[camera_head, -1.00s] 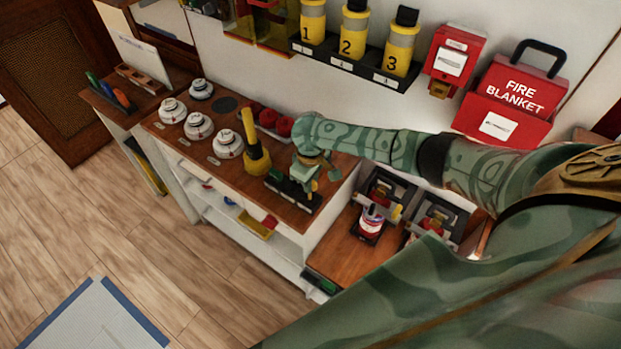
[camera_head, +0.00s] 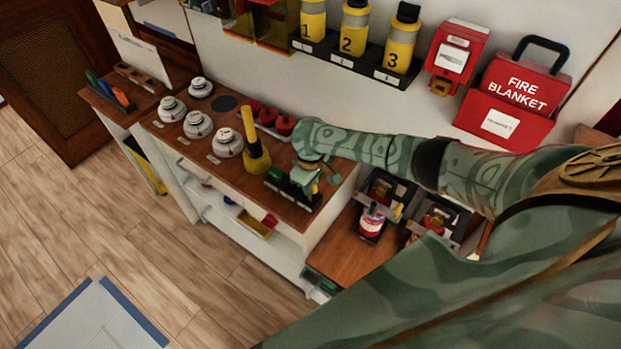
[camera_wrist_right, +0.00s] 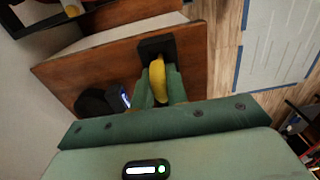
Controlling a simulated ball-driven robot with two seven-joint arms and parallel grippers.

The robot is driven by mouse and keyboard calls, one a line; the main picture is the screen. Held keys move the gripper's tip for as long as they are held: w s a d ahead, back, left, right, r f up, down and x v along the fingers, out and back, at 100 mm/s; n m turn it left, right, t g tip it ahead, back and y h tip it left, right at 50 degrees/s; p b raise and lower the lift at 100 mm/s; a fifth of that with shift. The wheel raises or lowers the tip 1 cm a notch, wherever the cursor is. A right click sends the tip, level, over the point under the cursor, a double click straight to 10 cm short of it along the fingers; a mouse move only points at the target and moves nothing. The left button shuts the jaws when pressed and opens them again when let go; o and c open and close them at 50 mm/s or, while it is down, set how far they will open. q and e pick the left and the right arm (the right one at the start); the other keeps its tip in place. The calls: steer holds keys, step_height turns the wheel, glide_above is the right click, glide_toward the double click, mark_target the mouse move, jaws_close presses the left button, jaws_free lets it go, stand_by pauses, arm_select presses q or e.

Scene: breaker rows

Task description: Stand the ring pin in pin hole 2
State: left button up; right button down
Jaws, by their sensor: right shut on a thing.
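The ring pin, a yellow piece (camera_wrist_right: 159,82), shows between the two green fingers in the right wrist view. My right gripper (camera_wrist_right: 160,88) is shut on it. A black block (camera_wrist_right: 156,46) lies just beyond the fingertips on the wooden top, and the pin's far end is close to it. In the head view my right gripper (camera_head: 308,180) is over the right end of the black pin block (camera_head: 285,186). The gripper hides most of the pin there. I cannot tell whether the pin is in a hole or which hole is under it. My left gripper is not in view.
A yellow handled tool (camera_head: 255,152) stands left of the block. White detectors (camera_head: 199,125) and red pieces (camera_head: 285,124) are on the bench (camera_head: 215,175). Numbered yellow canisters (camera_head: 353,30) stand on a wall shelf above. A lower bench (camera_head: 345,258) with black holders is at right.

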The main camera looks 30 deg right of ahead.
steer(key=shift+f, duration=0.25)
steer(key=c, duration=1.3)
jaws_free()
steer(key=shift+r, duration=0.1)
step_height(320, 180, up, 16)
steer(key=p, duration=0.5)
steer(key=shift+r, duration=0.1)
